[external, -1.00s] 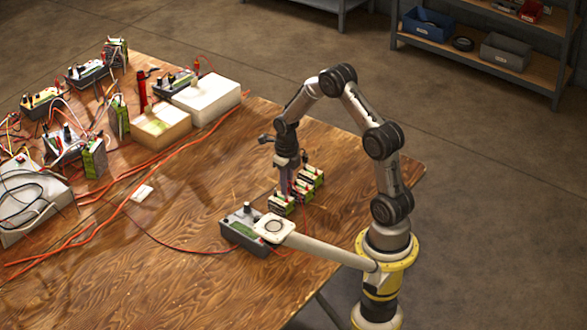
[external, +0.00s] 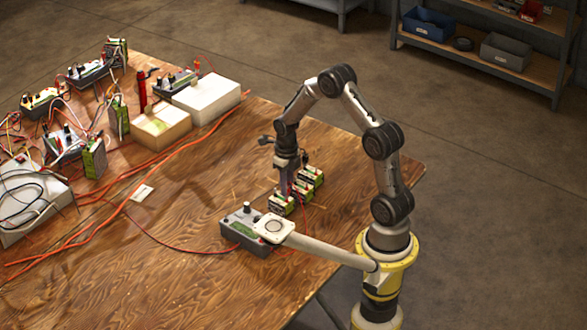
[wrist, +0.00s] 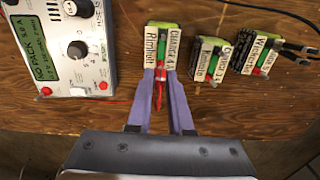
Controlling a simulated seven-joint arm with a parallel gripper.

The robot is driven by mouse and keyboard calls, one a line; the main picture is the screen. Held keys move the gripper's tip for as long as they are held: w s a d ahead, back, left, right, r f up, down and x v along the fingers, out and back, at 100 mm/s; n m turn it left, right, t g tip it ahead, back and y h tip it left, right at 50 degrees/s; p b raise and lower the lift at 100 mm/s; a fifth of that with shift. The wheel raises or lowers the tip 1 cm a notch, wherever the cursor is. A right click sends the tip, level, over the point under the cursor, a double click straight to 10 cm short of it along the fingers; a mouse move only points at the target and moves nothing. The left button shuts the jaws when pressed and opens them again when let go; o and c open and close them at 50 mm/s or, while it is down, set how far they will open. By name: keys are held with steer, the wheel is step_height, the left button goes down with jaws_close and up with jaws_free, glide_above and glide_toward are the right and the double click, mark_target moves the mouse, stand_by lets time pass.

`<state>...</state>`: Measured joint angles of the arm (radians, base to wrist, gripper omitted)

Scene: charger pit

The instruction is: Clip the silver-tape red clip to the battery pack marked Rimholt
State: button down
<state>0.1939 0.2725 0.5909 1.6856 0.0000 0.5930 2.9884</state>
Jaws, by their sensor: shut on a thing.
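My gripper (wrist: 160,100) is shut on a red clip (wrist: 160,84), which lies between the two purple fingers. The clip's front end reaches the near side of the battery pack marked Rimholt (wrist: 152,48), the leftmost of three green and white packs. I cannot tell whether its jaws grip a terminal. Silver tape on the clip is too small to make out. A thin red lead runs left from the clip. In the external view my gripper (external: 288,188) is low over the row of packs, and its fingers hide part of them.
Two more packs stand to the right, one with a label like Umbole (wrist: 208,60) and one like Wrenacre (wrist: 258,55). Black clips (wrist: 298,52) touch or sit near the last. A grey charger (wrist: 70,45) with a screen stands at left. Bare wood lies beyond the packs.

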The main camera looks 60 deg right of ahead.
steer(key=c, duration=0.7)
jaws_free()
steer(key=shift+c, duration=0.2)
steer(key=shift+o, duration=1)
steer(key=shift+r, duration=0.1)
steer(key=shift+r, duration=3.7)
